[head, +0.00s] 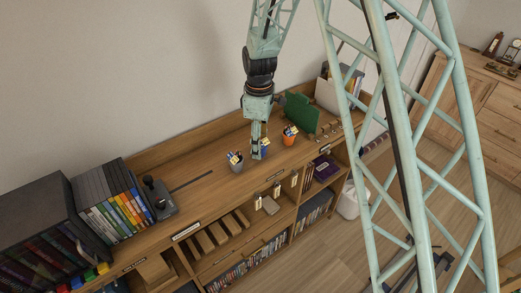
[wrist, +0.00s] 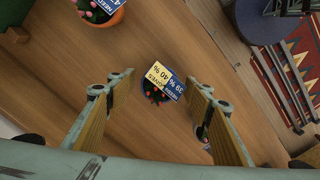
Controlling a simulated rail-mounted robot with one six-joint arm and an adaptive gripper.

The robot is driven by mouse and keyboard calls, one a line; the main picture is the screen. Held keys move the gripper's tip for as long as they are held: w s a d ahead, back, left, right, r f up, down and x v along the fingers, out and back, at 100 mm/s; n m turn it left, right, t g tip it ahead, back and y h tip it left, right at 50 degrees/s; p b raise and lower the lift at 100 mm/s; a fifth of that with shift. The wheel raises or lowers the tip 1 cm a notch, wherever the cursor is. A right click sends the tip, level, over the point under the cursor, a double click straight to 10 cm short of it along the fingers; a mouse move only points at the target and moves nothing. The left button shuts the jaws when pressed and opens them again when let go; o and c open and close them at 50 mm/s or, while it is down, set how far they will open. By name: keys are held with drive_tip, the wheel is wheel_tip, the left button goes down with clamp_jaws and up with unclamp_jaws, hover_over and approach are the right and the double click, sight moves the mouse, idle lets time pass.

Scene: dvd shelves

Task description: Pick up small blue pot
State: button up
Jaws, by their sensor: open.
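The small blue pot (head: 264,152) stands upright on the wooden shelf top in the head view, partly hidden behind my gripper (head: 258,150). In the wrist view, a plant with red dots (wrist: 152,94) and a blue and yellow sign card (wrist: 166,80) show beyond and between my fingertips (wrist: 160,92); they hide most of the pot's body. My gripper points down over the pot. Its fingers are apart, with nothing gripped; whether either touches the plant or pot I cannot tell.
An orange pot (head: 289,139) stands to the right and a grey pot (head: 236,166) to the left, both close by. A green object (head: 302,112) stands behind. A black device (head: 158,198) and upright cases (head: 112,200) are farther left.

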drive_tip(key=shift+f, duration=0.3)
idle(0.4)
drive_tip(key=c, duration=1.1)
